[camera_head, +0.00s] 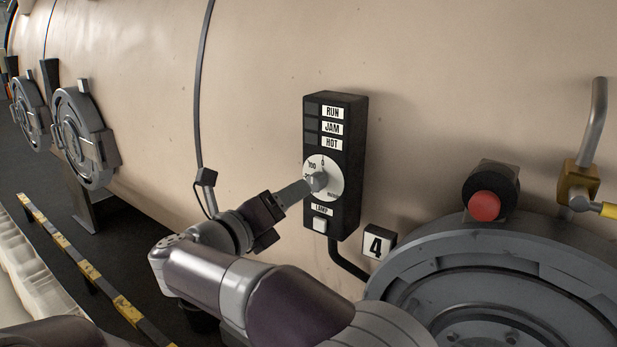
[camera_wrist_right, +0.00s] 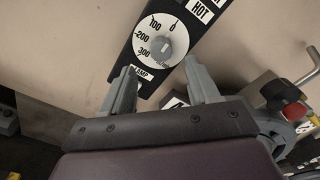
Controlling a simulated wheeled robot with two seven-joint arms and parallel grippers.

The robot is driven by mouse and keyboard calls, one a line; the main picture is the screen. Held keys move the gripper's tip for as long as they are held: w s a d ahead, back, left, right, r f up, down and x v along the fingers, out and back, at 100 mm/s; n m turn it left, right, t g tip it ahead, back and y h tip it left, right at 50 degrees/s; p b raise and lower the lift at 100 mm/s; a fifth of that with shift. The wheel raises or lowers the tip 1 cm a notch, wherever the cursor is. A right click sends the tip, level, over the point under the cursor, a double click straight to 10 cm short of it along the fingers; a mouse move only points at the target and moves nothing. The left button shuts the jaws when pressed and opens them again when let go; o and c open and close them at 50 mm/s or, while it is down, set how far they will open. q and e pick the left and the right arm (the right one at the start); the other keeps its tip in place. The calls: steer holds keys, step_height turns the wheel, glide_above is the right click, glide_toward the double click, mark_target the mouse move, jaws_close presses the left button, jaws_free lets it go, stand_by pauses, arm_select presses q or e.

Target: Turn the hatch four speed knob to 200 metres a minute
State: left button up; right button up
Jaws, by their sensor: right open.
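The hatch four control box (camera_head: 345,160) is a black panel on the cream vessel wall, beside a plate marked 4 (camera_head: 377,244). Its round white dial carries a grey speed knob (camera_head: 318,181). In the right wrist view the knob (camera_wrist_right: 160,49) sits on the dial, with marks 100, 200 and 300 showing. I cannot tell which mark it points to. My right gripper (camera_head: 300,190) is at the knob in the head view. In the wrist view its open fingers (camera_wrist_right: 158,76) stand apart, just short of the knob, with nothing between them. My left gripper is not in view.
A white lamp button (camera_head: 320,224) is below the dial, under RUN, JAM and HOT labels. A red button (camera_head: 484,205) and a large round hatch (camera_head: 480,260) are at the right. A yellow-black rail (camera_head: 75,262) runs along the left.

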mark_target(312, 185)
steer(key=p+x, duration=0.1)
steer(key=x, duration=0.5)
steer(key=shift+s+d+r+p, duration=0.1)
steer(key=shift+d+r+p, duration=0.05)
steer(key=shift+p, duration=0.25)
steer(key=shift+w+d, duration=0.2)
steer(key=shift+w, duration=0.25)
steer(key=c, duration=1)
steer(key=shift+c, duration=0.2)
